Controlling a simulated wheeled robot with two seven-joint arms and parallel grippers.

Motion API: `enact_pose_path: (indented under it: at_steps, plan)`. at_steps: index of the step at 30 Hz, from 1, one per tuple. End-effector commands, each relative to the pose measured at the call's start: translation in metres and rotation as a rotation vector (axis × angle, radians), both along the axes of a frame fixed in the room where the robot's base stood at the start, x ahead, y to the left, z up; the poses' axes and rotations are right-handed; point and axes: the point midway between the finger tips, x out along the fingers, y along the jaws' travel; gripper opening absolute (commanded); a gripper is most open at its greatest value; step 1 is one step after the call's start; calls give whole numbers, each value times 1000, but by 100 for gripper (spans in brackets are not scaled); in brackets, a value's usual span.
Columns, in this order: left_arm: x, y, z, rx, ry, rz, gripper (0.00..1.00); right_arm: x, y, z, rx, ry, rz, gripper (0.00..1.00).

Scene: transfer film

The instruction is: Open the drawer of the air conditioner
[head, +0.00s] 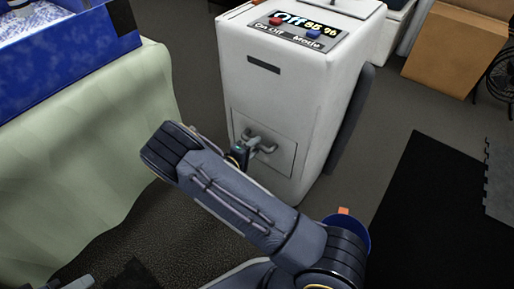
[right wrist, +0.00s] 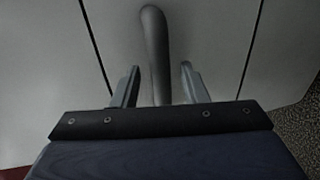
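The white air conditioner (head: 290,85) stands upright on the floor in the head view. Its drawer (head: 281,156) is a flush panel low on the front and looks closed. A grey bar handle (head: 267,147) sits on the panel. It also shows in the right wrist view as a rounded bar (right wrist: 155,50). My right gripper (head: 252,146) is at the drawer front, partly hidden by my forearm. In the right wrist view its two fingers (right wrist: 158,82) are apart, one on each side of the handle, with gaps showing. Only dark parts at the bottom left may belong to my left arm.
A table with a pale green cloth (head: 90,140) and a blue box (head: 70,50) on it stands at left. A cardboard box (head: 455,50) is at the back right. A black mat (head: 430,220) lies on the floor at right.

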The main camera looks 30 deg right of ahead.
Motion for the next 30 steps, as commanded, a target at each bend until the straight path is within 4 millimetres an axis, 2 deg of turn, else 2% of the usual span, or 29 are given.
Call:
enact_pose_path:
  at_steps: [6,14,23,30]
  plan:
    - [0,0,-7,0,0,0,36,7,-16,-5,1,-1,1,40]
    - [0,0,-7,0,0,0,36,8,-18,-4,2,-1,2,40]
    - [0,0,-7,0,0,0,36,8,-18,-4,2,0,1,2]
    - [0,0,-7,0,0,0,36,8,-18,-4,2,0,1,0]
